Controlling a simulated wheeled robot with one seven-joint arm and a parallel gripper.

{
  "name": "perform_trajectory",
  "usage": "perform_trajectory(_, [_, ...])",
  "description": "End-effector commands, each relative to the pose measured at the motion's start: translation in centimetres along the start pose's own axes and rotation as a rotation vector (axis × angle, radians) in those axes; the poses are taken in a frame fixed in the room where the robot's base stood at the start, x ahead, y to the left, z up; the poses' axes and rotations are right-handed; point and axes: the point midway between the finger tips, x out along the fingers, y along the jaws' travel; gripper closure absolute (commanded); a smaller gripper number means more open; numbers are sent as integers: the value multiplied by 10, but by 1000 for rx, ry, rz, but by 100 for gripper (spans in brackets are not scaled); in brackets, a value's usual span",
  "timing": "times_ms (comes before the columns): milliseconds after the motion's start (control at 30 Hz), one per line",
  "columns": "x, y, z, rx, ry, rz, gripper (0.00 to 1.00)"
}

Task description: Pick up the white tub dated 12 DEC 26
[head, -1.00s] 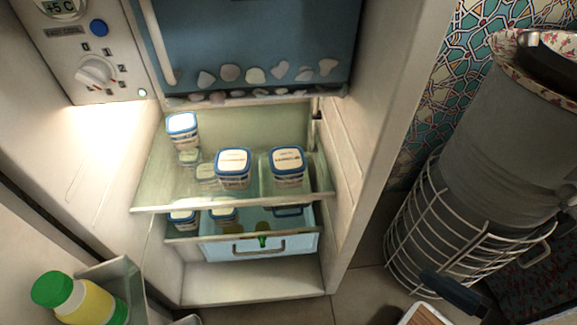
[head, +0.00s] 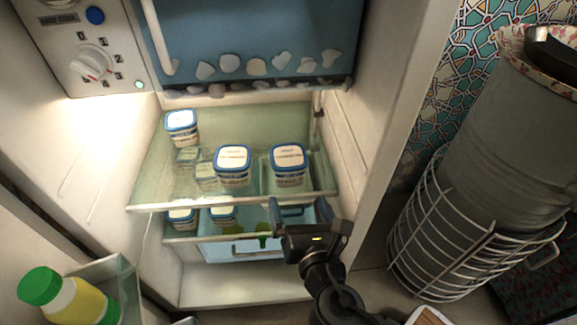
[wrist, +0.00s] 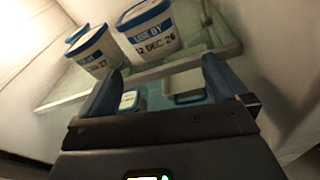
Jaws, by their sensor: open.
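The white tub dated 12 DEC 26 (wrist: 148,32) has a blue-rimmed lid and stands upright on the fridge's upper shelf, its date legible in the wrist view. It appears to be the right front tub (head: 288,168) in the head view. My gripper (head: 300,212) is open and empty, in front of and below that shelf's front edge. In the wrist view the fingers (wrist: 161,70) are spread below the dated tub and do not touch it.
A similar tub (wrist: 95,52), its date ending in 27, stands to the left; another tub (head: 181,127) is at the back left. More tubs (head: 223,215) sit below. The glass shelf edge (head: 235,201) and right fridge wall (head: 365,130) bound the space.

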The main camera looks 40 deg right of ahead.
Motion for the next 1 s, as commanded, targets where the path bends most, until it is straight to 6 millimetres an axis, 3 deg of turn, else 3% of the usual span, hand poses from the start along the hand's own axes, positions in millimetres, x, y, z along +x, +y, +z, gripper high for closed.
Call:
perform_trajectory(100, [17, 12, 15, -148, -83, -32, 0])
perform_trajectory(233, [24, 18, 24, -232, -128, -55, 0])
perform_trajectory(1000, [102, 8, 33, -247, -136, -61, 0])
